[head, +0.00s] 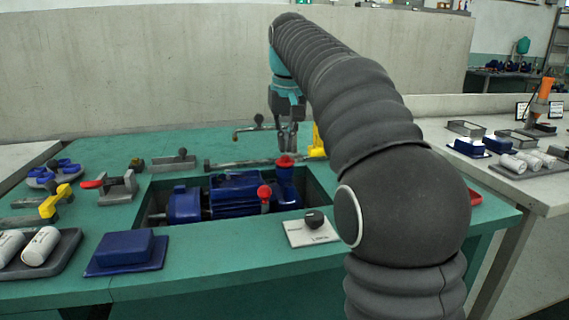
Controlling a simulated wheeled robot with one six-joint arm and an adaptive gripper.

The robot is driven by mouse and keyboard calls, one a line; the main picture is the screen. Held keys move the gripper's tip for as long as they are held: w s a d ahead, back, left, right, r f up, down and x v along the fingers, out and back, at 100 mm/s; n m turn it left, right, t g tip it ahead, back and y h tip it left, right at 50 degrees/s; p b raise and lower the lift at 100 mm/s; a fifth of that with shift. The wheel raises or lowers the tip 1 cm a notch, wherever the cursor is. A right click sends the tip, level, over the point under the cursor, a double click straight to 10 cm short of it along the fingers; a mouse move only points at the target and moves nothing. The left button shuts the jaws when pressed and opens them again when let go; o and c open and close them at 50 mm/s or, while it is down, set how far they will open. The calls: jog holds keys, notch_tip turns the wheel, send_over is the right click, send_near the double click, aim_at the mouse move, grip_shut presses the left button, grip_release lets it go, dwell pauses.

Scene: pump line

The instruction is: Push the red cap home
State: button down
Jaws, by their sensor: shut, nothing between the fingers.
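A blue pump (235,193) lies in a recess of the green bench. One red cap (285,161) is on top of the upright blue port (287,178) at the pump's right end. A second red cap (264,192) tops a small grey post in front of the pump. I cannot tell how deep either cap sits. My gripper (288,147) points down just above or behind the cap on the port, fingers together and empty. Whether the fingertips touch that cap is too small to tell.
A white plate with a black knob (314,219) sits at the recess's front right. A yellow handle (317,140) stands close right of my gripper. A red-handled clamp (115,186) and blue block (125,250) are at left.

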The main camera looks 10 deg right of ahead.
aim_at(285, 156)
jog(key=shift+f+b, duration=0.5)
jog(key=shift+f, duration=0.3)
dwell(0.4)
jog(key=shift+r, duration=0.1)
dwell(0.4)
notch_tip(285, 156, up, 3)
jog(key=p, duration=0.3)
jog(key=shift+f, duration=0.2)
jog(key=shift+r+p, duration=0.45)
jog(key=shift+r, duration=1.7)
